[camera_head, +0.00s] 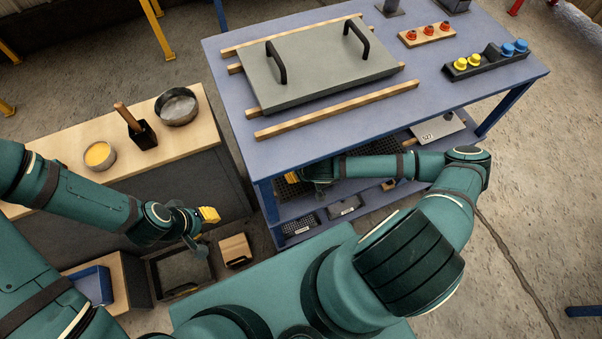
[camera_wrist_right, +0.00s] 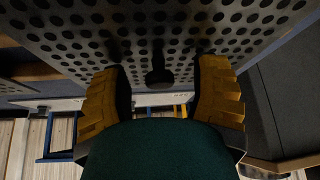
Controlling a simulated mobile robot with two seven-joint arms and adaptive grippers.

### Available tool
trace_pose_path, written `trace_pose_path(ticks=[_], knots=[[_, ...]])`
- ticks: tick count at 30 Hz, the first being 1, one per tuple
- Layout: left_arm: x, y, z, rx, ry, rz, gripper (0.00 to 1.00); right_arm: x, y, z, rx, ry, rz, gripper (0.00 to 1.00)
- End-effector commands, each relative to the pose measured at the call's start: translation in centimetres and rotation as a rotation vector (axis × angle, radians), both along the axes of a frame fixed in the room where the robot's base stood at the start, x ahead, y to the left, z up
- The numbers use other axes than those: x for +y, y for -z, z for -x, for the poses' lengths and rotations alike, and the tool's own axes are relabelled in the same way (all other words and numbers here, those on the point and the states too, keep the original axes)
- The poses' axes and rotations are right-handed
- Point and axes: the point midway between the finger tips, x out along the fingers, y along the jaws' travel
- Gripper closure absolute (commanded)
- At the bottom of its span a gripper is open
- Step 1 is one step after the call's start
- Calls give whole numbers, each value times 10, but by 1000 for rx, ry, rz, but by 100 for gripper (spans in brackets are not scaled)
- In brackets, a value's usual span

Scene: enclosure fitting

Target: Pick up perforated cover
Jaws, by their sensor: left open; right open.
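The perforated cover (camera_wrist_right: 225,25) fills the top of the right wrist view as a grey plate with rows of round dark holes. A small dark knob (camera_wrist_right: 158,75) shows against it. My right gripper (camera_wrist_right: 160,95) is open, with one yellow-padded finger on each side of the knob. I cannot tell whether the fingers touch the plate. In the head view my right gripper (camera_head: 293,177) is mostly hidden under the tabletop at the shelf. My left gripper (camera_head: 208,215) is open and empty, near the wooden bench's front side.
The blue table (camera_head: 225,75) overhangs the shelf. It carries a grey lid (camera_head: 325,65) with two black handles, wooden strips, and red, yellow and blue parts. The wooden bench (camera_head: 70,135) holds a bowl (camera_head: 178,106) and a yellow-filled pot (camera_head: 99,155). Bins (camera_head: 180,272) sit below.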

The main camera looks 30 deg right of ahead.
Motion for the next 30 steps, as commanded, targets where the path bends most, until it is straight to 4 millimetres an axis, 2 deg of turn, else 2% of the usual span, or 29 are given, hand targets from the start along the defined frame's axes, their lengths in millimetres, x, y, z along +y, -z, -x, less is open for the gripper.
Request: trace_pose_path(ticks=[6, 11, 12, 30], knots=[[0, 0, 0, -1, 0, 0, 66, 0, 0, 0, -1, 0, 0, 41], [0, 0, 0, 0, 0, 0, 66, 0, 0, 0, 0, 0, 0, 97], [0, 0, 0, 0, 0, 0, 66, 0, 0, 0, 0, 0, 0, 100], [0, -3, 0, 1, 0, 0, 66, -2, -7, -6, -2, -3, 1, 100]])
